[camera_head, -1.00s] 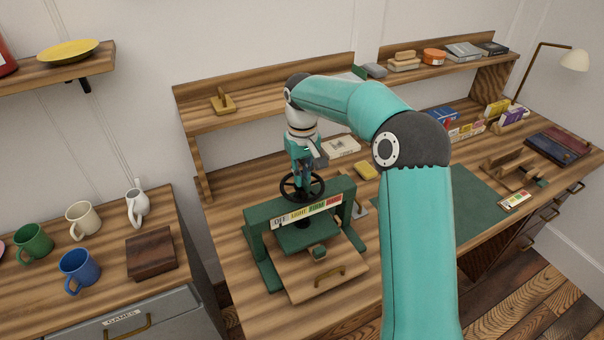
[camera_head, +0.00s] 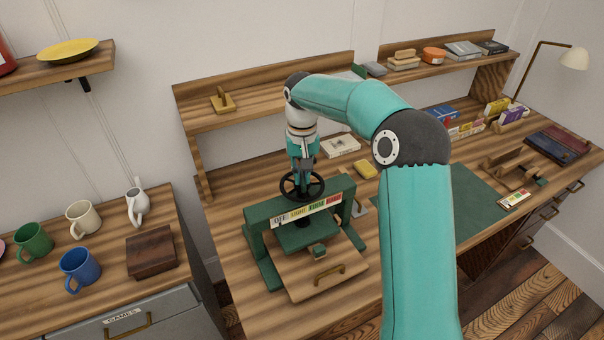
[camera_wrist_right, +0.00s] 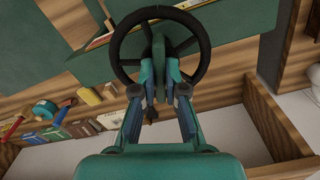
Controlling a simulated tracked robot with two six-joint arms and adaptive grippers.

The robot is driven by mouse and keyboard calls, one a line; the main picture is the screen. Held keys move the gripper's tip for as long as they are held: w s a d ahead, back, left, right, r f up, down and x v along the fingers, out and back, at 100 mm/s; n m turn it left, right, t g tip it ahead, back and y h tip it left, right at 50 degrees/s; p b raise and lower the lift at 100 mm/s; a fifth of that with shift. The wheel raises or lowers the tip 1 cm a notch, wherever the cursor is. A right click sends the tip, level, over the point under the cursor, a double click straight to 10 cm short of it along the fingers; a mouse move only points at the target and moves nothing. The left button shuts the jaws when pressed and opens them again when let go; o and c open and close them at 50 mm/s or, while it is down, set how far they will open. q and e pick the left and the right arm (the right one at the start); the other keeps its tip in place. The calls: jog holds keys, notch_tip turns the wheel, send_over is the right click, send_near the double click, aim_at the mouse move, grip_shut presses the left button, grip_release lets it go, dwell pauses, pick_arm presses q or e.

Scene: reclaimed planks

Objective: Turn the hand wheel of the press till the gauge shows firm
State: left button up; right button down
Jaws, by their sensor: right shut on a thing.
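The green press (camera_head: 262,237) stands on the wooden bench. Its black hand wheel (camera_head: 315,189) sits on top, and it also shows large in the right wrist view (camera_wrist_right: 203,50). The gauge strip (camera_head: 308,209) on the press's crossbar has coloured fields, with "OFF" and "LIGHT" at its left end; I cannot make out a pointer. My right gripper (camera_head: 302,184) points down from above and is shut on the middle of the wheel. In the right wrist view its fingers (camera_wrist_right: 159,60) close together at the wheel's hub. My left gripper is not in view.
Mugs, including a blue one (camera_head: 80,268), stand on the left cabinet. A green mat (camera_head: 476,207) lies right.

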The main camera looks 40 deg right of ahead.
aim_at(302, 175)
jog(key=c, duration=1.2)
grip_release()
notch_tip(302, 175, up, 12)
